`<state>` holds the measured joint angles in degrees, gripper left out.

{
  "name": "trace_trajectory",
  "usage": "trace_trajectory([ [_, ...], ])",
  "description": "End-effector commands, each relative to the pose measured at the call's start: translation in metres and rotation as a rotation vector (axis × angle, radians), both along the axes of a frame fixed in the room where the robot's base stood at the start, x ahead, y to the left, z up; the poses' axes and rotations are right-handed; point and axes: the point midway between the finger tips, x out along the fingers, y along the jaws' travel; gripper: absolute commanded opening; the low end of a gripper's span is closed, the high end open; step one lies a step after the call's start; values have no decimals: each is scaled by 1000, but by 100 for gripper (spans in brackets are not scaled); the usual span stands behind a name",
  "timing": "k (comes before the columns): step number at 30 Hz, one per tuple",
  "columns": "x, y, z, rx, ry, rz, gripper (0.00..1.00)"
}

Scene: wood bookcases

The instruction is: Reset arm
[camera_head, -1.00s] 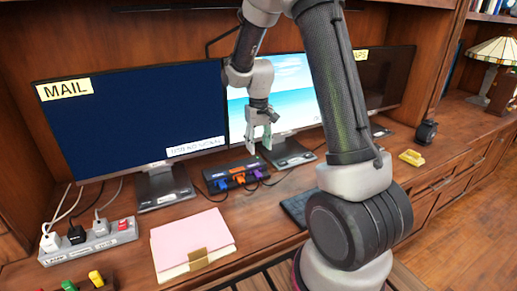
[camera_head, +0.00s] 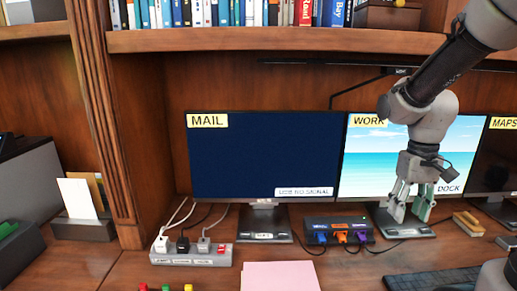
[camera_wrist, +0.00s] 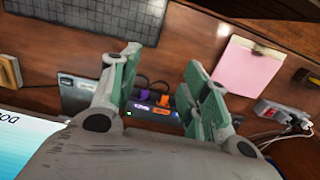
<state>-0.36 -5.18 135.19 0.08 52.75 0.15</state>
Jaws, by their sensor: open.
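My gripper (camera_head: 409,205) hangs at the right in the head view, fingers pointing down, in front of the monitor labelled WORK (camera_head: 365,165). Its green-padded fingers are apart with nothing between them. In the wrist view my gripper (camera_wrist: 160,85) shows its two fingers spread. A black dock (camera_head: 338,230) with blue, orange and purple plugs lies on the desk, left of the gripper in the head view. In the wrist view the dock (camera_wrist: 152,112) appears beyond the gap between the fingers.
A dark MAIL monitor (camera_head: 265,160) reads no signal. A power strip (camera_head: 190,255) with plugs and cables and a pink folder (camera_head: 281,276) lie on the desk. A keyboard (camera_head: 432,279) is at the right. A bookshelf (camera_head: 270,41) runs above the monitors.

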Motion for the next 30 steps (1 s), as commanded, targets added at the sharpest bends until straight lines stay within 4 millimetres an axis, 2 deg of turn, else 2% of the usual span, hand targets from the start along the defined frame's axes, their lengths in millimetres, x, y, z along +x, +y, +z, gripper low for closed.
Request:
trace_trajectory([
  [1,-18,0,15,0,-40,-1,46],
  [6,-68,-1,48,1,-168,-2,46],
  [10,-92,-1,66,2,-279,-4,46],
  [18,-105,-2,92,2,-419,-5,46],
  [30,-105,-2,93,2,-423,-6,46],
])
